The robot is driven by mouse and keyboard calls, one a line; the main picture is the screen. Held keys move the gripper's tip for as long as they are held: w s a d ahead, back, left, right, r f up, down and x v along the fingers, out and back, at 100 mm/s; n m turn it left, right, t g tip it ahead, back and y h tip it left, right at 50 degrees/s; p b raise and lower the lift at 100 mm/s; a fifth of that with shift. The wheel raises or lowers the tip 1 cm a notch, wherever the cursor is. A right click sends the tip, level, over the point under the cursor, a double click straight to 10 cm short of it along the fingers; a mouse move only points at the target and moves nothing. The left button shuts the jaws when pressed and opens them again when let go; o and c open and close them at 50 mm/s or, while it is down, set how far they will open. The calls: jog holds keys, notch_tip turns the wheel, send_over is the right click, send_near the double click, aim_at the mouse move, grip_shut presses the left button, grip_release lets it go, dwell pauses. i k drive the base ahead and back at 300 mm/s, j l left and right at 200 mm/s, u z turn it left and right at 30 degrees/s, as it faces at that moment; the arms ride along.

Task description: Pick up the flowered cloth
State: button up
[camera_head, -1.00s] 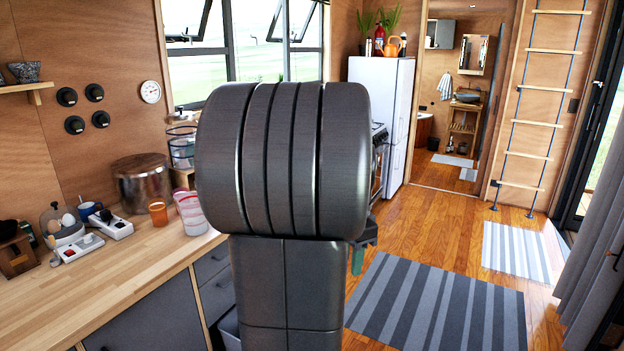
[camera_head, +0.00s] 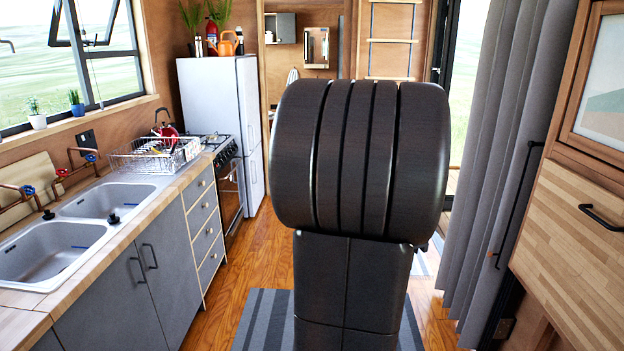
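I see no flowered cloth in the camera_head view. My own dark arm fills the middle of the picture and hides what lies behind it. My gripper does not show, so its fingers cannot be judged.
At left is a counter with a double sink (camera_head: 60,235) and a dish rack (camera_head: 155,158). Beyond stand a stove (camera_head: 231,185) and white fridge (camera_head: 222,100). A striped rug (camera_head: 262,318) lies on the wooden floor. At right are a grey curtain (camera_head: 505,150) and wooden cabinet (camera_head: 575,225).

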aim_at(191, 150)
jog(key=i+u, duration=0.1)
jog(key=i, duration=0.75)
jog(key=i+l+u, duration=0.1)
jog(key=i, duration=0.7)
jog(key=i+j+u, duration=0.1)
jog(key=i+u, duration=0.2)
jog(key=i, duration=0.3)
jog(key=i+u, duration=0.3)
jog(key=i, duration=0.25)
jog(key=i+l+u, duration=0.3)
jog(key=i, duration=0.3)
jog(key=i+j+u, duration=0.1)
jog(key=i+u, duration=0.35)
jog(key=i+l+u, duration=0.1)
jog(key=i+u, duration=0.3)
jog(key=i+l+u, duration=0.2)
jog(key=i+u, duration=0.25)
